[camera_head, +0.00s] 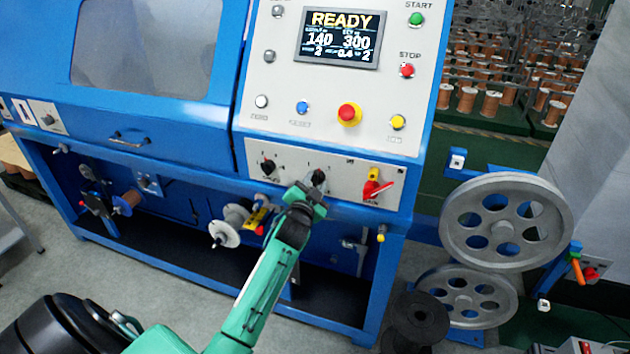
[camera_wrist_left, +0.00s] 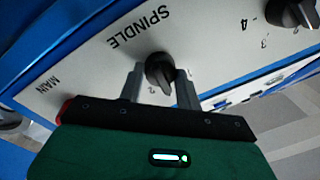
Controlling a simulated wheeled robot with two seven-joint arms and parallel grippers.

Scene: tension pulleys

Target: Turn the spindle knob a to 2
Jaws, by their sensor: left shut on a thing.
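The spindle knob (camera_wrist_left: 160,72) is a black knob on the light grey panel (camera_wrist_left: 85,75), beside the printed word SPINDLE in the left wrist view. My left gripper (camera_wrist_left: 160,86) is shut on it, with one grey finger on each side. Small digits near the knob are partly covered, and I cannot tell which one it points to. In the head view, the knob (camera_head: 318,176) sits at the tip of my left gripper (camera_head: 312,188), on the lower control strip of the blue machine. My right gripper is not in view.
Another black knob (camera_head: 268,166) sits to the left on the strip. A red switch handle (camera_head: 377,189) is close on the right. The display (camera_head: 340,36) above reads READY. A spool (camera_head: 225,233) sticks out below the strip; large grey pulleys (camera_head: 460,225) stand at right.

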